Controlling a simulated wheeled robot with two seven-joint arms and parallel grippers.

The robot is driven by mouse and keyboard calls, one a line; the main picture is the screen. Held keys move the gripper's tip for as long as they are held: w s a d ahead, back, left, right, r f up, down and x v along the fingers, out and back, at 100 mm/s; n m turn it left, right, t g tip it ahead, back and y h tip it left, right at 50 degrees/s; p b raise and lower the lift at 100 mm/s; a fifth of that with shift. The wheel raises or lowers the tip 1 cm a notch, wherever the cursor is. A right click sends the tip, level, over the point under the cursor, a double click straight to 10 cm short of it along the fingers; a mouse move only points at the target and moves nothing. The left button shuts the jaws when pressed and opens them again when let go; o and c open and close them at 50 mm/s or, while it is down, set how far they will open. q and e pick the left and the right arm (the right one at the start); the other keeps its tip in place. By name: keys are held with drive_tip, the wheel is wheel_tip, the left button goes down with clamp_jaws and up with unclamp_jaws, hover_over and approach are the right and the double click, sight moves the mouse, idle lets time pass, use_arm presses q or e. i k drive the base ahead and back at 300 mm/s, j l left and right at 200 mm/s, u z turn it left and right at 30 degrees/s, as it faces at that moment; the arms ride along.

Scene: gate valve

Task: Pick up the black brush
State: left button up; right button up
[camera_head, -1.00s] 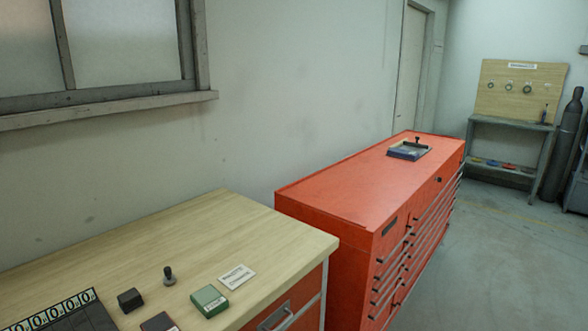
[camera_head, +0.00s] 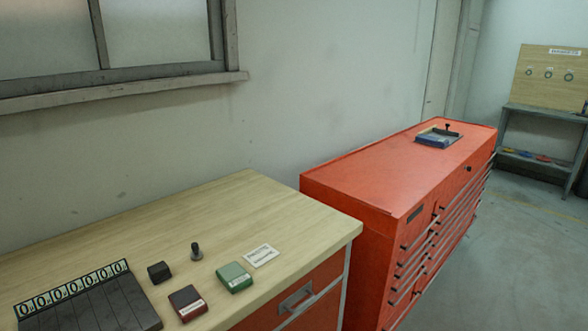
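I cannot make out a clear brush. On the red tool chest, a small tray (camera_head: 421,139) holds something blue and a black upright piece (camera_head: 448,129), too small to tell whether it is the brush. On the wooden-topped bench stand a small dark knob-shaped piece (camera_head: 196,251) and a black block (camera_head: 159,272). Neither shows clear bristles. Neither of my grippers is in view.
The wooden bench (camera_head: 120,237) also holds a dark red box (camera_head: 187,303), a green box (camera_head: 234,277), a white label card (camera_head: 261,256) and a numbered dark rack (camera_head: 105,309). The red chest (camera_head: 350,186) stands beyond it. Grey floor (camera_head: 480,265) is open at right.

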sight(197, 255)
drive_tip(key=u, duration=1)
